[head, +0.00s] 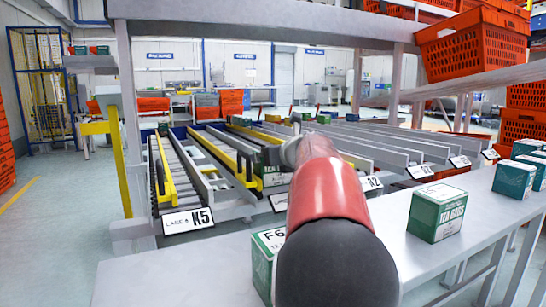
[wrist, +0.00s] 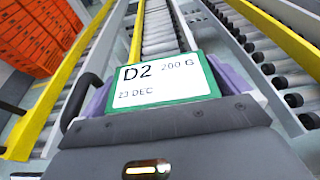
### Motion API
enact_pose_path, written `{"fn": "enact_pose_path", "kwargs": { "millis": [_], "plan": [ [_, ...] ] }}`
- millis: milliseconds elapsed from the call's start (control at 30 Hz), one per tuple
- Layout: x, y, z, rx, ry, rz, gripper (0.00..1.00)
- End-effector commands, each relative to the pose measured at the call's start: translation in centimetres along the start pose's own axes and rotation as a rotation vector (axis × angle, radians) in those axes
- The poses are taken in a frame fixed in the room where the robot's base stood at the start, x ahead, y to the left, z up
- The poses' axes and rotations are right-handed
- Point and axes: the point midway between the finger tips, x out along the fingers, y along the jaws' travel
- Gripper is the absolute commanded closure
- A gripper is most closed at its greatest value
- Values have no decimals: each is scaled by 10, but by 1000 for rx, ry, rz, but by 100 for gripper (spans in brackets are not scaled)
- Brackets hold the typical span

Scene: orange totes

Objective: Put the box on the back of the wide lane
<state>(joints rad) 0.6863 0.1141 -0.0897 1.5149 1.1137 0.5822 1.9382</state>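My gripper (wrist: 165,88) is shut on a green and white box (wrist: 166,78) in the wrist view. The box's white label reads D2, 200 G, 23 DEC. Purple finger pads press on its two sides. In the head view the held box (head: 273,179) shows only in part behind my red and black arm, above the front ends of the lanes. In the wrist view a roller lane (wrist: 160,28) runs away beyond the box, and a lane with black wheels (wrist: 262,70) lies to its right. I cannot tell for sure which lane is the wide one.
Yellow rails (wrist: 52,85) and grey rails divide the lanes. A lane sign K5 (head: 188,220) hangs at the left front. Green boxes (head: 437,212) stand on the grey bench (head: 400,262) at the right. Orange totes (head: 473,45) are stacked at the upper right. Floor at the left is clear.

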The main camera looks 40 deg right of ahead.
Motion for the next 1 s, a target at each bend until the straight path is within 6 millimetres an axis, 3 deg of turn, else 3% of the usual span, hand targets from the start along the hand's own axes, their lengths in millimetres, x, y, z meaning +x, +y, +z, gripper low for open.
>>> {"fn": "enact_pose_path", "kwargs": {
  "millis": [167, 700, 1000],
  "plan": [
    [-4, -1, 13, 0, -1, -1, 0],
    [-109, 0, 10, 0, -1, -2, 0],
    [-123, 0, 9, 0, 0, 0, 0]
  ]
}}
